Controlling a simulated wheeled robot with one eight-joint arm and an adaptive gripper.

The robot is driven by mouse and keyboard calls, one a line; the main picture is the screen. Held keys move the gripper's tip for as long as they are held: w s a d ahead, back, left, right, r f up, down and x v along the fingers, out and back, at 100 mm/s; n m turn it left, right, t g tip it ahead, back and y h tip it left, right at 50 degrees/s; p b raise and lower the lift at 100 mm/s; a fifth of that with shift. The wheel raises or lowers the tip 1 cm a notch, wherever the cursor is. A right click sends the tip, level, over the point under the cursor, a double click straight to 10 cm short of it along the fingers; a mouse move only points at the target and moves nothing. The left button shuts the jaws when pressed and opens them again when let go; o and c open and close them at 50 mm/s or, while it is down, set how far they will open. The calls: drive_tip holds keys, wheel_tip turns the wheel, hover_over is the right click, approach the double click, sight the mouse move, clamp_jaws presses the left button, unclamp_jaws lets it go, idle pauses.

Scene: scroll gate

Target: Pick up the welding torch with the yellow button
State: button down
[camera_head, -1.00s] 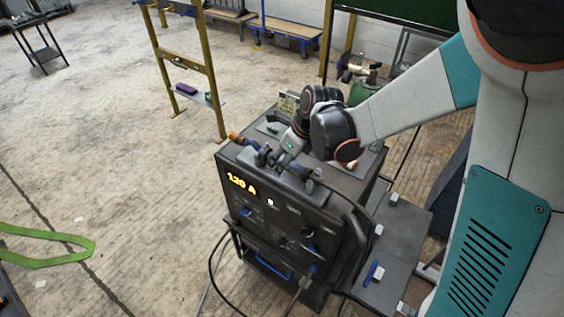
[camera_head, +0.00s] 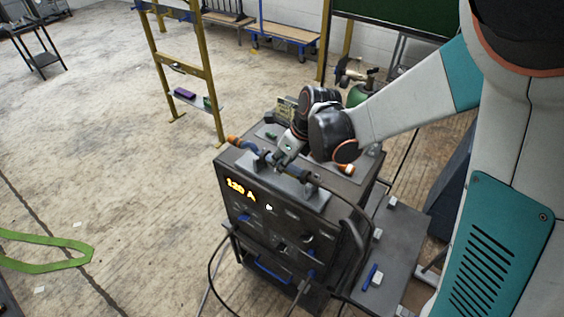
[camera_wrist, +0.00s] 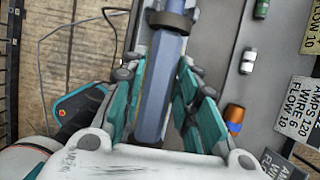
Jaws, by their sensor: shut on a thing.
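A welding torch with a blue-grey handle (camera_wrist: 172,75) runs lengthwise between the teal finger pads of my gripper (camera_wrist: 163,98) in the wrist view. A dark collar rings the handle at the top of that view. In the head view the torch (camera_head: 250,147) lies across the top front of a dark welding machine (camera_head: 290,225), in or close to upright supports, with an orange end at left. My gripper (camera_head: 277,154) is shut on it there, partly hidden by my wrist. I cannot make out a yellow button; the handle's underside is hidden.
An orange-and-blue piece (camera_wrist: 234,116) and small white and green pieces lie on the machine top beside the gripper. Sign cards (camera_wrist: 295,110) stand at right in the wrist view. A dark cable hangs at the machine's right. Open floor lies to the left.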

wheel_tip(320, 180, up, 19)
drive_tip(key=p, duration=0.3)
drive_tip(key=shift+s, duration=0.2)
drive_tip(key=shift+w, duration=0.15)
